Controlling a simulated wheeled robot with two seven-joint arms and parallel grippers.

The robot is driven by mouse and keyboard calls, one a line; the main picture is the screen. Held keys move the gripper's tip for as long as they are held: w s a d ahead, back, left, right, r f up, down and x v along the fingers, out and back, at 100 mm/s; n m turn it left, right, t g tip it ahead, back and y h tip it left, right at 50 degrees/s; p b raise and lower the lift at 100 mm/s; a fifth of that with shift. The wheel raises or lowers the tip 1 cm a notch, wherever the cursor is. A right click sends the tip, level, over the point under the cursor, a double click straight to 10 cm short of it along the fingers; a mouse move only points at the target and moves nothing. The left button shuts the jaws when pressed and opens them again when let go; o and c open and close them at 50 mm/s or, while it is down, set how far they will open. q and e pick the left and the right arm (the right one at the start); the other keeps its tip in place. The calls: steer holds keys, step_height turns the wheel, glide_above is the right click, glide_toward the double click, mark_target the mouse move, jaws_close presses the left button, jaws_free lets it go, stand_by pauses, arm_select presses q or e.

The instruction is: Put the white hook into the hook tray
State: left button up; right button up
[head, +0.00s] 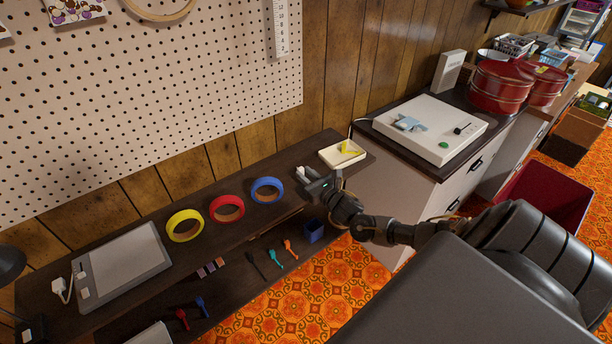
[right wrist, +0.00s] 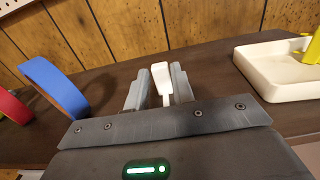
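The white hook (right wrist: 160,80) stands between the two fingers of my right gripper (right wrist: 160,92), which are closed in on its sides. In the head view the hook (head: 301,172) shows as a small white piece at the fingertips of my right gripper (head: 308,178). The gripper is over the right part of the dark shelf, left of the hook tray. The hook tray (head: 336,163) is shallow and cream, with a yellow hook (head: 348,149) in it. In the right wrist view the tray (right wrist: 275,92) is at the right, apart from the gripper. My left gripper is out of view.
Blue (head: 267,190), red (head: 227,208) and yellow (head: 185,226) tape rings stand left of the gripper. A cabinet (head: 410,180) with a white machine (head: 430,128) is to the right. A lower shelf holds colored tools. Pegboard (head: 150,100) rises behind.

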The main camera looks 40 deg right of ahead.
steer(key=o, duration=0.3)
steer(key=shift+o, duration=0.2)
steer(key=s+b, duration=0.1)
steer(key=s, duration=0.9)
steer(key=shift+s, duration=0.4)
steer(key=shift+a, duration=0.1)
